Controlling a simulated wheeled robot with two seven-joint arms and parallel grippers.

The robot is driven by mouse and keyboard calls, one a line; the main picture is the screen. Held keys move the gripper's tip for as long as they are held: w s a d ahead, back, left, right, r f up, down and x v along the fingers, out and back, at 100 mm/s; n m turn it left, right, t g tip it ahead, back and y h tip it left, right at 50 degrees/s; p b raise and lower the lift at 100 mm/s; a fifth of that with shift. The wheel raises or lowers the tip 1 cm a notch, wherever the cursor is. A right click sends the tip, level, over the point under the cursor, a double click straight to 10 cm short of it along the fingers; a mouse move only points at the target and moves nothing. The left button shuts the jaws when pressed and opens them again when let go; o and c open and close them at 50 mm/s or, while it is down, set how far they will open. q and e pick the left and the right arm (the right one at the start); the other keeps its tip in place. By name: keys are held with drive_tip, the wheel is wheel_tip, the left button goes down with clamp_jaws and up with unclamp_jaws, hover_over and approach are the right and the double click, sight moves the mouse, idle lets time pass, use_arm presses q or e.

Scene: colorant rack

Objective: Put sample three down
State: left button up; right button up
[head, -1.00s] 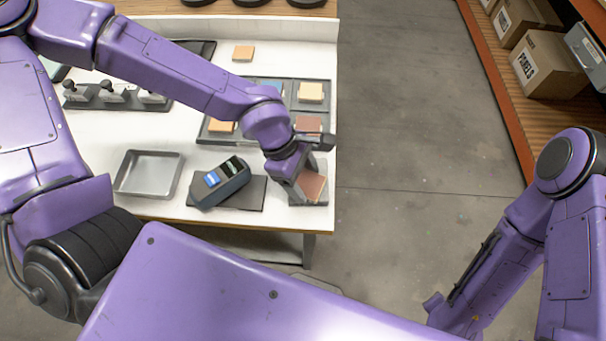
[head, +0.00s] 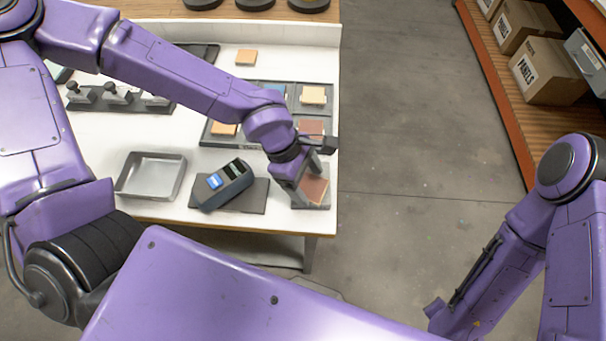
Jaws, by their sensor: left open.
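A reddish-brown square sample (head: 314,189) lies on a small grey pad (head: 318,204) at the front right corner of the white table. My left gripper (head: 306,188) is open right at this sample, with its fingers low over the pad. The arm partly hides the sample's left side. Whether a finger touches it, I cannot tell. Another reddish-brown sample (head: 311,127) sits in the dark tray (head: 296,97) behind the gripper, beside cream and orange ones. My right arm is at the right, over the floor; its gripper is not visible.
A dark handheld device with a blue screen (head: 229,184) lies on a dark mat (head: 257,196) just left of the gripper. An empty metal tray (head: 151,176) is further left. A rack with several black-knobbed pieces (head: 117,97) and a loose orange sample (head: 246,57) are behind.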

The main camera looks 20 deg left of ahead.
sight(311, 186)
use_arm(q)
drive_tip(key=v, duration=0.3)
drive_tip(key=shift+r+p, duration=0.3)
drive_tip(key=shift+p, duration=0.1)
drive_tip(key=v, duration=0.8)
drive_tip(key=shift+a+r, duration=0.15)
drive_tip(key=shift+r, duration=0.2)
drive_tip(key=shift+s+a, duration=0.1)
drive_tip(key=shift+s, duration=0.05)
